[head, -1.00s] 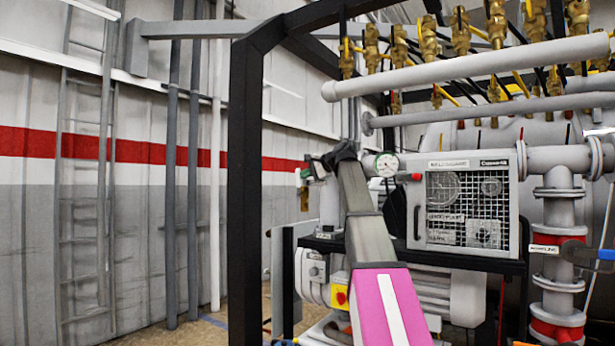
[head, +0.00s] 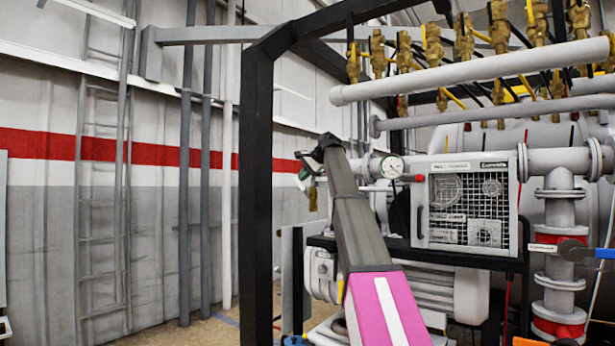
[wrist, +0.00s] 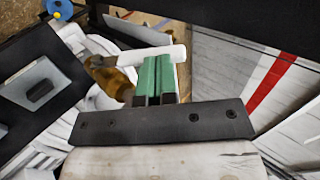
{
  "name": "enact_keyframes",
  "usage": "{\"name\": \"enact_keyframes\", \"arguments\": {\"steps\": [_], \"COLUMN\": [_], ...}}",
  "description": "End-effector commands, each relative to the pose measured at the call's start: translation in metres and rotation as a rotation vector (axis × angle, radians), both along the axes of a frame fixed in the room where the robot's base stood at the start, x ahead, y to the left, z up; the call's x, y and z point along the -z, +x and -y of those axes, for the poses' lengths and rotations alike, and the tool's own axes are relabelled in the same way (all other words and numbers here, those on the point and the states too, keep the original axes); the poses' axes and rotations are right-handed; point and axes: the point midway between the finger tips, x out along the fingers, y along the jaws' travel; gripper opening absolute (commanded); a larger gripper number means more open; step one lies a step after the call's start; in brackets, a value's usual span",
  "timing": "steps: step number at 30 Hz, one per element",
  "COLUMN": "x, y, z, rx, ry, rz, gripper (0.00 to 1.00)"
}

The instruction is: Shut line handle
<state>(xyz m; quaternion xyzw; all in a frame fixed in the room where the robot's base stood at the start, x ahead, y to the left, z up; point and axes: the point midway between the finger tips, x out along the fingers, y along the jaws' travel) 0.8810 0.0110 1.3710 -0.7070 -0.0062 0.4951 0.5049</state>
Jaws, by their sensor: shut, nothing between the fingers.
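My gripper (head: 305,172) is at the end of my raised arm, left of the round gauge on the pipe end. In the wrist view its green fingers (wrist: 155,72) are together and empty. A white bar-shaped handle (wrist: 145,55) lies crosswise at the fingertips; I cannot tell whether they touch. A brass valve body (wrist: 112,76) is just left of the fingers; a brass part (head: 313,198) also shows below the gripper in the head view. I cannot tell for certain that this bar is the line handle. A blue-tipped lever (head: 604,254) is at far right, well away from my gripper.
The pressure gauge (head: 392,168) and a grilled grey box (head: 468,203) are right of my arm. A black frame post (head: 257,200) stands close on the left. Brass valves (head: 432,42) line the pipes above. A ladder (head: 103,200) is on the left wall.

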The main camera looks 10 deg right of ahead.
Motion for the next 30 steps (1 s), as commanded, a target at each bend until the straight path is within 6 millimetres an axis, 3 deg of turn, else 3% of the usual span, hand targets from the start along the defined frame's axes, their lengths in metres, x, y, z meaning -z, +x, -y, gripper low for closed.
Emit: {"name": "enact_keyframes", "arguments": {"steps": [3,18,30], "x": [0.000,0.022,0.025], "y": [0.009,0.028,0.028], "z": [-0.007,-0.028,-0.028], "rx": [-0.001,-0.001,-0.001], "ry": [-0.062,-0.055,-0.055], "rz": [-0.062,-0.055,-0.055], "gripper": [0.00,0.00,0.00]}}
